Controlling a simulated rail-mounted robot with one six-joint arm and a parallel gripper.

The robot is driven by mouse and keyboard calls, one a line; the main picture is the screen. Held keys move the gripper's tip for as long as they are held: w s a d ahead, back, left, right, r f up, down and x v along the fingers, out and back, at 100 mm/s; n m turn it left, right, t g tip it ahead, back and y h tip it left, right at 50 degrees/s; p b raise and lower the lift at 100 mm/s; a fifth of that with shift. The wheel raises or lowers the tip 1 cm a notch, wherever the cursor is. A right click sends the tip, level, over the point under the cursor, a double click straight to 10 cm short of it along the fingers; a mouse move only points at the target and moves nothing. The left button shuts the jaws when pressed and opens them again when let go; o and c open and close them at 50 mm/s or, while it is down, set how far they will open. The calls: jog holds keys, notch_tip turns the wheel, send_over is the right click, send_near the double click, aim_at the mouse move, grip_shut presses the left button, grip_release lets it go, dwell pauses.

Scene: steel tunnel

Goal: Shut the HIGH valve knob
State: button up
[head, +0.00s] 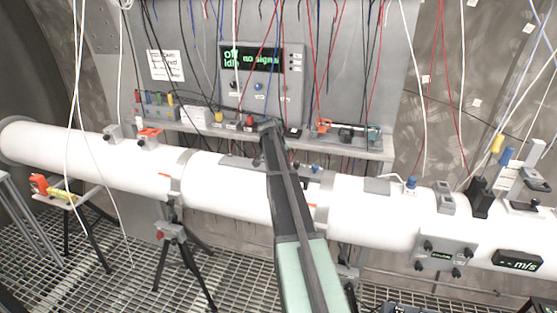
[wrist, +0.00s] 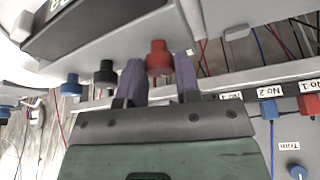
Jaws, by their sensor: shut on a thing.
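In the wrist view, my gripper (wrist: 158,75) has its two purple fingers on either side of a red knob (wrist: 158,57) and is shut on it. The red knob stands out from a grey surface. A black knob (wrist: 105,74) and a blue knob (wrist: 70,87) sit to its left. No HIGH label is readable, so I cannot tell from the lettering which knob is the HIGH valve knob. In the head view, my gripper (head: 269,127) is at the shelf below the display box, and my arm hides part of that area.
The display box (head: 262,70) reads "off", "idle" and "no signal". A long white pipe (head: 230,185) runs in front of the shelf (head: 375,150). Many thin cables hang from above. In the wrist view, red (wrist: 308,104) and blue (wrist: 269,109) parts sit by the labels No 1 and No 2.

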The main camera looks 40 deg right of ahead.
jog(key=o, duration=0.9)
jog(key=p+v, duration=1)
jog(key=shift+a+r, duration=0.1)
jog(key=shift+r, duration=0.3)
